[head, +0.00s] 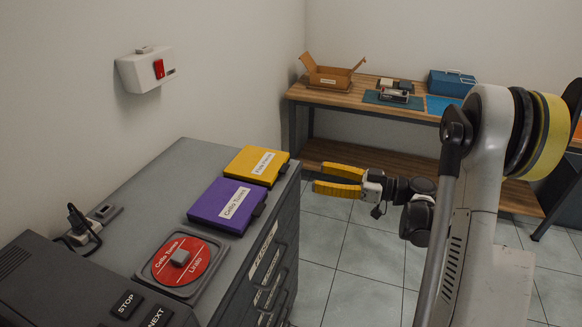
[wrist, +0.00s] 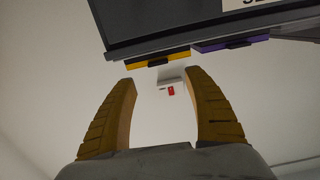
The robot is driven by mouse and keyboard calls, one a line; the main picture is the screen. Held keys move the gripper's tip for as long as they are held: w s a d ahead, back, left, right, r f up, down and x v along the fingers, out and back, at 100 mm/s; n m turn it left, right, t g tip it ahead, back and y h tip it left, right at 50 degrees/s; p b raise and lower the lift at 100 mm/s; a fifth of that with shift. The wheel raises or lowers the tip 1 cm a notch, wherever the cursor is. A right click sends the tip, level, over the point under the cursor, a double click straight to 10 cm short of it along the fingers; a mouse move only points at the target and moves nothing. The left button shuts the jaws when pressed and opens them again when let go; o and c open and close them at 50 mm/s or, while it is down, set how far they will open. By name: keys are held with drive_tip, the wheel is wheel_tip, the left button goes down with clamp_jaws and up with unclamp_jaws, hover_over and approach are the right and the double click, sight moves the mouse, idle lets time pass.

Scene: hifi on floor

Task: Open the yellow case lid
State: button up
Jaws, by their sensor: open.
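The yellow case (head: 257,165) lies flat and closed on top of the dark grey cabinet, near its far right corner, with a white label on its lid. In the wrist view its thin yellow edge (wrist: 158,61) with a dark tab shows just past the cabinet top. My gripper (head: 316,178) has yellow fingers and is to the right of the case, apart from it, out over the floor beside the cabinet. In the wrist view my gripper (wrist: 160,88) is open, with nothing between its fingers.
A purple case (head: 228,204) lies beside the yellow one, and a red disc (head: 172,265) sits in a tray nearer. The grey cabinet (head: 165,187) has drawers facing right. A white wall box (head: 140,72) has a red switch. A wooden table (head: 350,99) stands behind.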

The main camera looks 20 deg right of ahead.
sight(288, 177)
drive_tip(key=b+x, duration=0.2)
drive_tip(key=x, duration=0.8)
drive_tip(key=shift+w+f+b, duration=0.1)
drive_tip(key=shift+w+b, duration=0.15)
drive_tip(key=shift+b, duration=0.15)
clamp_jaws()
